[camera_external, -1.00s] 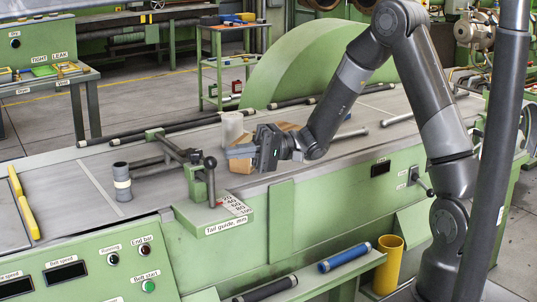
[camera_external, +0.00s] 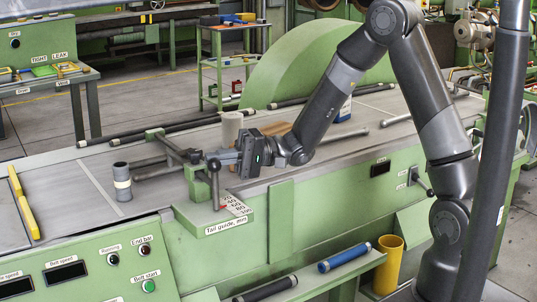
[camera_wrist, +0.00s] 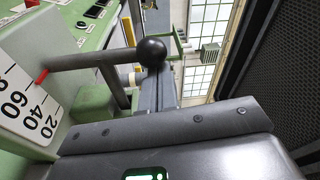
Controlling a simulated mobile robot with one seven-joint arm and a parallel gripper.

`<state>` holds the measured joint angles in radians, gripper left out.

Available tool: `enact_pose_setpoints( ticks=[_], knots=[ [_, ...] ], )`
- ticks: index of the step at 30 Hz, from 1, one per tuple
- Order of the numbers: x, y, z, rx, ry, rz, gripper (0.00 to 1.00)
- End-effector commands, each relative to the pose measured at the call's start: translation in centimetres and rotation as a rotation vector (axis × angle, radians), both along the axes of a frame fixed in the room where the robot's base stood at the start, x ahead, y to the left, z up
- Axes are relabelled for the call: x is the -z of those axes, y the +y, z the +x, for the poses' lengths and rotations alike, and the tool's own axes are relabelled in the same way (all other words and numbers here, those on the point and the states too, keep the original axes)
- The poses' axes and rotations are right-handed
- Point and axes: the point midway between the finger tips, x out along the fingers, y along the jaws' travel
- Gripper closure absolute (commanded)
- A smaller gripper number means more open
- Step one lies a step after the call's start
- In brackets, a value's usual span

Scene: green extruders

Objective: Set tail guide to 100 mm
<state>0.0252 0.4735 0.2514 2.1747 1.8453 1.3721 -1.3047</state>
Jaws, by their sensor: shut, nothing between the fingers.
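The tail guide's upright grey lever with a dark ball knob (camera_external: 214,165) stands on the green bracket at the table's front edge. The white scale plate (camera_external: 236,205) with numbers lies beside its foot, above the "Tail guide, mm" label (camera_external: 226,226). In the wrist view the ball knob (camera_wrist: 151,52), red pointer (camera_wrist: 41,77) and scale plate (camera_wrist: 28,100) show; the exact pointer reading is unclear. My gripper (camera_external: 222,156) is shut and empty, its fingertips at the knob from the right. I cannot tell whether they touch it.
A grey-black upright roll (camera_external: 122,181) stands left of the guide. Dark rods (camera_external: 150,132) lie along the table's back. The green control panel (camera_external: 90,262) is at front left.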

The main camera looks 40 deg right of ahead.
Motion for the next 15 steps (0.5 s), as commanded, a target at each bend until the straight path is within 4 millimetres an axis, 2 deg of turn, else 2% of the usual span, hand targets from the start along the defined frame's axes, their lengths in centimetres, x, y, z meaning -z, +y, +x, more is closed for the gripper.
enact_pose_setpoints(
  ticks=[3,6,15],
  knots=[
    [0.0,0.0,-2.4,-0.002,0.001,-0.001,1.0],
    [0.0,0.0,-3.7,-0.001,0.001,0.0,1.0],
    [0.0,0.0,-4.5,-0.004,0.001,-0.001,1.0]
  ],
)
